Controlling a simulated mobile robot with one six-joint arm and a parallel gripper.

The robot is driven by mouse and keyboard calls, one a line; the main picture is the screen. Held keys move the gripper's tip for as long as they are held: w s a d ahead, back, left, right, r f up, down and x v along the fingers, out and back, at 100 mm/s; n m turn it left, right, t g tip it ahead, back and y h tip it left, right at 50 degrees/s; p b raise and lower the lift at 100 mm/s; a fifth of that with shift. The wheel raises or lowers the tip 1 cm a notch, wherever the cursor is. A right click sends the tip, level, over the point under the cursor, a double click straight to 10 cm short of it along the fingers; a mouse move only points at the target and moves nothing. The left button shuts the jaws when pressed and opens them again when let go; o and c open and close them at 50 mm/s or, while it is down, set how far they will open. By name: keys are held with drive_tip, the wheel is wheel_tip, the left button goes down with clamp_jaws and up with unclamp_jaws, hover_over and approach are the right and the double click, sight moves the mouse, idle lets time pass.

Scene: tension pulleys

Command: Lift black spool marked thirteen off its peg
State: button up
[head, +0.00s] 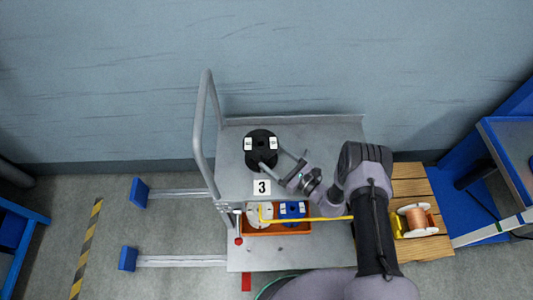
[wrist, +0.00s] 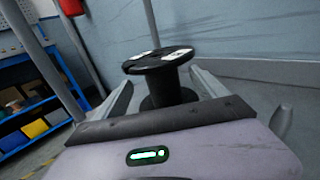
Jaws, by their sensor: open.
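The black spool (head: 262,137) stands upright on the upper grey shelf of a cart, with two white labels on its top flange too small to read. It also shows in the wrist view (wrist: 163,64). My gripper (head: 272,159) reaches in from the right, with its jaws open. In the wrist view, one finger is on each side of the spool's narrower core, below the top flange, with a gap visible at each side. The peg is hidden by the spool.
A plate marked 3 (head: 262,187) is on the shelf's front edge. Below, an orange tray (head: 276,234) holds a white spool (head: 262,226) and a blue spool (head: 292,210). The cart handle (head: 204,130) rises at left. A copper-wound spool (head: 416,220) is on a wooden surface at right.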

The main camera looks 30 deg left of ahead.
sight(264, 146)
drive_tip(key=b+x, duration=0.1)
drive_tip(key=x, duration=0.4)
drive_tip(key=shift+w+a, duration=0.1)
drive_tip(key=shift+a, duration=0.15)
drive_tip(key=c, duration=1.7)
drive_tip(key=shift+r, duration=0.6)
drive_tip(key=shift+r+p, duration=0.6)
drive_tip(key=shift+p, duration=0.05)
drive_tip(key=shift+r+p, duration=0.4)
drive_tip(key=shift+r, duration=0.25)
drive_tip(key=shift+r+p, duration=0.9)
drive_tip(key=shift+r, duration=0.8)
drive_tip(key=shift+r, duration=0.1)
